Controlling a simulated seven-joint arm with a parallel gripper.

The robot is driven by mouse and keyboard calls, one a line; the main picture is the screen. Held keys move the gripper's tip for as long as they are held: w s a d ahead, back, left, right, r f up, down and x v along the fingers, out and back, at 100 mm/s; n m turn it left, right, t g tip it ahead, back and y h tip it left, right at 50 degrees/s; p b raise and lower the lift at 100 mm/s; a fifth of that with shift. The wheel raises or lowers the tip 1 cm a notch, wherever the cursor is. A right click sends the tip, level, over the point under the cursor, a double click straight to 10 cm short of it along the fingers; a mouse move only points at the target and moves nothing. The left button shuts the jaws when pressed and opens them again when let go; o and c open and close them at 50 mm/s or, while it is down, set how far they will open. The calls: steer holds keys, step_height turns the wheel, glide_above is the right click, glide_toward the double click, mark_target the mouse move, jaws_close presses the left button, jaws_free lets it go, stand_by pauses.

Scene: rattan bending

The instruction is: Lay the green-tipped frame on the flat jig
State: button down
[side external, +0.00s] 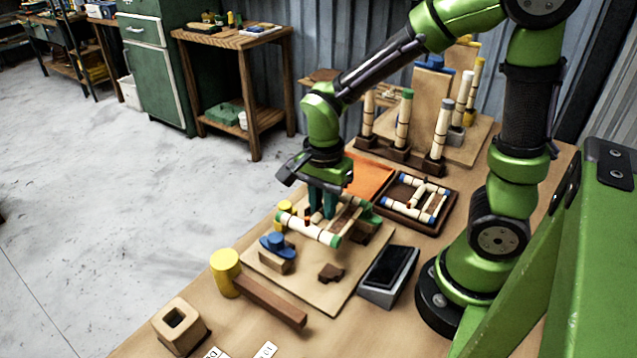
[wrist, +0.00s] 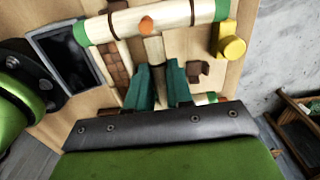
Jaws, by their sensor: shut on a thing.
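The green-tipped frame (side external: 308,229) is built of pale rattan poles with green end caps. My gripper (side external: 322,212) points down and is shut on a middle strut of it. In the wrist view the teal fingers of my gripper (wrist: 160,75) straddle that strut, and the frame's long pole (wrist: 190,15) lies across the top with an orange spot near its middle. The frame is over the flat jig (side external: 327,297), a pale wooden board with brown blocks. I cannot tell whether it touches the board. The far part of the frame is partly hidden by my gripper.
A blue knob on a block (side external: 277,250) and a brown block (side external: 331,272) stand on the board. A yellow-headed mallet (side external: 226,270) lies at its front left. A dark-screened device (side external: 389,272) is at right. A tray with a blue-tipped frame (side external: 415,200) and upright posts (side external: 403,120) are behind.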

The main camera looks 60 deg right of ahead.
steer(key=shift+f, duration=0.25)
steer(key=shift+w+f, duration=0.1)
steer(key=shift+f, duration=3.25)
steer(key=shift+f, duration=0.15)
steer(key=c, duration=0.9)
jaws_free()
steer(key=shift+c, duration=0.2)
steer(key=shift+r, duration=4.5)
